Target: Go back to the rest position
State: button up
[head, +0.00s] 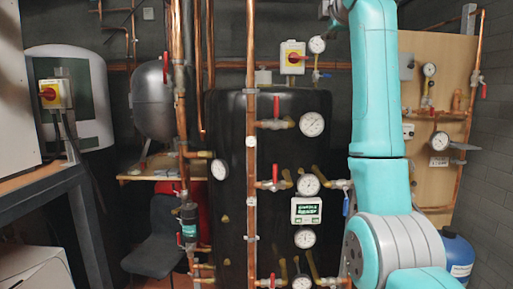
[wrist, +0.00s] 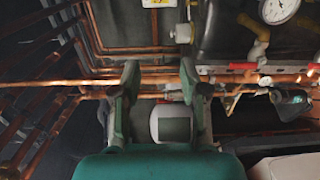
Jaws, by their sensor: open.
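My gripper (wrist: 160,80) shows in the wrist view with its two teal fingers apart. Nothing is between the fingertips, and copper pipes cross the view behind them. The gripper does not show in the head view. There, my teal and grey arm stands upright at the right and hides part of the pipework behind it.
A black tank (head: 233,150) with gauges, valves and copper pipes (head: 252,180) fills the middle. A digital meter (head: 306,210) is on its front. A grey chair (head: 155,240) and a dark bench (head: 45,200) stand left. A blue container (head: 457,255) stands right.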

jog(key=w+f+m, duration=0.2)
jog(key=w+f, duration=0.1)
jog(key=f, duration=1.5)
jog(key=w+f+m, duration=0.2)
jog(key=w+f, duration=0.1)
jog(key=f, duration=1.6)
jog(key=s+f+m, duration=0.1)
jog(key=s+f, duration=0.3)
jog(key=f, duration=0.7)
jog(key=s+f+m+g, duration=0.15)
jog(key=s+f, duration=0.35)
jog(key=f, duration=0.6)
jog(key=s+f+m, duration=0.2)
jog(key=s+f, duration=0.2)
jog(key=f, duration=0.7)
jog(key=s+f+m, duration=0.2)
jog(key=s+f, duration=0.7)
jog(key=s, duration=0.5)
jog(key=s+f+m, duration=0.2)
jog(key=s+f, duration=0.6)
jog(key=s, duration=0.7)
jog(key=s+r+m+g, duration=0.1)
jog(key=s+r+m, duration=0.1)
jog(key=s, duration=1.4)
jog(key=s+r+m, duration=0.3)
jog(key=s+r, duration=0.2)
jog(key=s, duration=1)
jog(key=shift+s+d+m+g, duration=0.35)
jog(key=shift+r, duration=0.1)
